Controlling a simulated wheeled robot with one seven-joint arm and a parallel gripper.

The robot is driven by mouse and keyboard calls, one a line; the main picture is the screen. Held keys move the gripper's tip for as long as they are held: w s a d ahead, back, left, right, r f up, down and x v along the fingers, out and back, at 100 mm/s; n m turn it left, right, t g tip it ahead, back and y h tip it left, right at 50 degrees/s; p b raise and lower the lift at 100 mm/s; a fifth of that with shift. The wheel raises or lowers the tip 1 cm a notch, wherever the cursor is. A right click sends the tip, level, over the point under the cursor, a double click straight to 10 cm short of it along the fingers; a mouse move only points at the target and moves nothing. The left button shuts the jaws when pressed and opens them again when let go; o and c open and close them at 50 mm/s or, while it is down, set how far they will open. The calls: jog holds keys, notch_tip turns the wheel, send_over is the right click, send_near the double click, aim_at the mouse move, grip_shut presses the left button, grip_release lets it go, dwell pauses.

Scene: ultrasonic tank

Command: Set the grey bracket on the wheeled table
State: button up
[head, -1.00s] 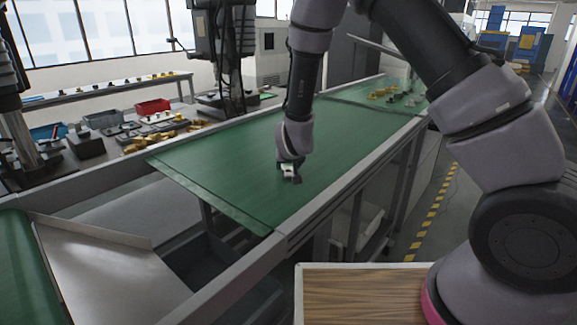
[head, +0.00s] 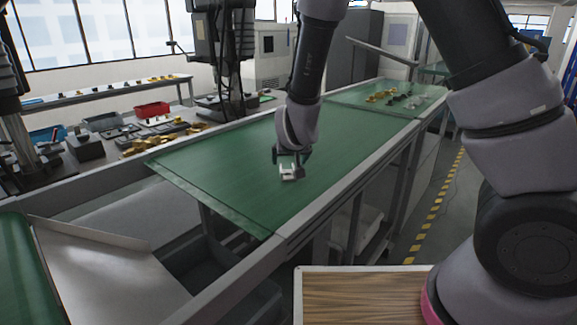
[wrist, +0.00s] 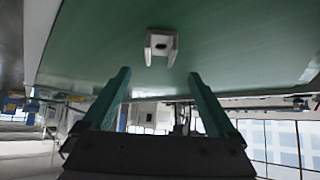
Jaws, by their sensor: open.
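The grey bracket (head: 289,173) is a small, pale U-shaped piece on the green conveyor belt, near the middle of the head view. It also shows in the wrist view (wrist: 160,47), its two prongs towards me. My gripper (head: 291,155) is open right beside the bracket, on its far side in the head view. In the wrist view the gripper (wrist: 158,72) has its green fingers spread, and the bracket lies beyond the tips, centred between them and apart from both. A wood-topped surface with a pale rim (head: 350,290) shows at the bottom; I see no wheels under it.
Several small brass and dark parts (head: 385,96) lie on the belt's far end. A metal chute (head: 110,270) stands at the lower left. Red bin (head: 152,109) and loose parts sit on a bench behind. The belt around the bracket is clear.

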jog(key=s+d+r+m+g+y, duration=0.1)
jog(key=s+d+r+m+y, duration=0.15)
jog(key=d+r, duration=0.65)
jog(key=s+d+r+m+g+y, duration=0.1)
jog(key=s+d+r, duration=0.35)
jog(key=r, duration=0.85)
jog(key=s+d+r+m+h, duration=0.1)
jog(key=s+d+r, duration=0.2)
jog(key=s+d, duration=0.3)
jog(key=s+d+r+m+h, duration=0.1)
jog(key=s+d+r, duration=0.2)
jog(key=s+d, duration=0.3)
jog(key=shift+s+d+r, duration=0.2)
jog(key=shift+s+d, duration=0.2)
jog(key=shift+s, duration=0.65)
jog(key=shift+h, duration=0.25)
